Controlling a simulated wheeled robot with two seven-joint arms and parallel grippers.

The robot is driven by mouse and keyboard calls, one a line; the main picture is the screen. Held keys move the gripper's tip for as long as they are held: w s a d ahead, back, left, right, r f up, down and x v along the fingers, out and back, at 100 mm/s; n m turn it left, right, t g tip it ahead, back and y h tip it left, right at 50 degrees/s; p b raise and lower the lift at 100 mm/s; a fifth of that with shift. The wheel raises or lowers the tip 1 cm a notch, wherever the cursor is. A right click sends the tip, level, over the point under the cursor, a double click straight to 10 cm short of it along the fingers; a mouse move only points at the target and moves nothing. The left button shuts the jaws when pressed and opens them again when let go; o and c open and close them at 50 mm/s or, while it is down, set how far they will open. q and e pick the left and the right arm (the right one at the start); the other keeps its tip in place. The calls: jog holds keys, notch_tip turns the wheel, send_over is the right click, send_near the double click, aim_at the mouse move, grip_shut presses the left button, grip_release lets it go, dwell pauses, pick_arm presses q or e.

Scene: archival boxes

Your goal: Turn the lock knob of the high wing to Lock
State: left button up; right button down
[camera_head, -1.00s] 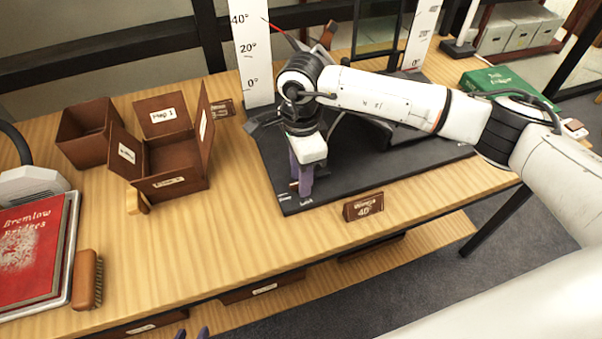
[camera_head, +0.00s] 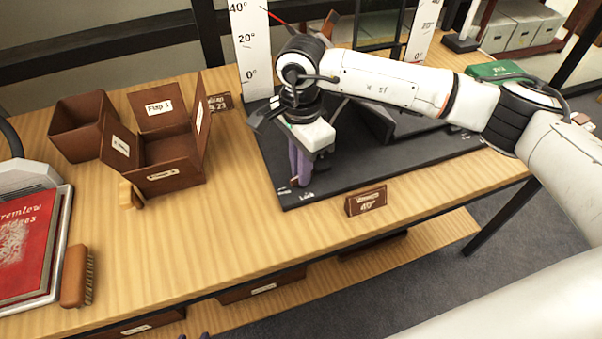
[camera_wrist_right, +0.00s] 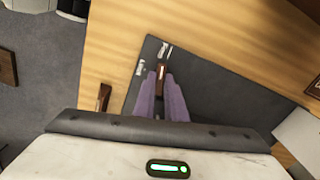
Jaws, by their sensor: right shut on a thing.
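My right gripper (camera_head: 300,180) points down at the front left corner of the black cradle base (camera_head: 340,188). Its purple fingers are shut on a small brown lock knob (camera_wrist_right: 161,72), seen between the fingertips (camera_wrist_right: 160,84) in the right wrist view. Pale labels lie on the base by the knob; one reads like "Lock" (camera_head: 307,195). The knob's exact angle is hard to tell. The cradle's wings are partly hidden behind my right arm. A red pointer (camera_head: 278,19) stands high at the left scale (camera_head: 248,45).
A brown sign (camera_head: 366,200) reading "Wings 40°" stands before the base. An open brown flap box (camera_head: 168,178), a brush (camera_head: 76,277) and a red book (camera_head: 25,240) are at left. A green box (camera_head: 497,70) is back right. The table's front middle is clear.

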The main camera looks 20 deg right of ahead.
jog(key=n+b, duration=0.2)
jog(key=b, duration=0.1)
jog(key=shift+f+n, duration=0.2)
jog(key=shift+n, duration=0.2)
jog(key=n+b, duration=0.3)
jog(key=shift+n, duration=0.3)
jog(key=n+b, duration=0.2)
jog(key=shift+r+n, duration=0.1)
jog(key=shift+n, duration=0.3)
jog(key=shift+n+b, duration=0.45)
jog(key=shift+n, duration=0.35)
jog(key=shift+r+n+b, duration=0.1)
jog(key=shift+n+b, duration=0.4)
jog(key=shift+n, duration=0.7)
pick_arm(q)
notch_tip(320, 180, down, 8)
jog(key=d, duration=0.1)
jog(key=shift+w+d+r+b, duration=0.2)
jog(key=shift+w+d+b, duration=0.1)
jog(key=shift+w+d, duration=0.15)
pick_arm(e)
jog(key=shift+n, duration=1)
pick_arm(q)
jog(key=shift+a, duration=0.1)
pick_arm(e)
jog(key=shift+r, duration=0.1)
pick_arm(q)
jog(key=shift+w, duration=0.1)
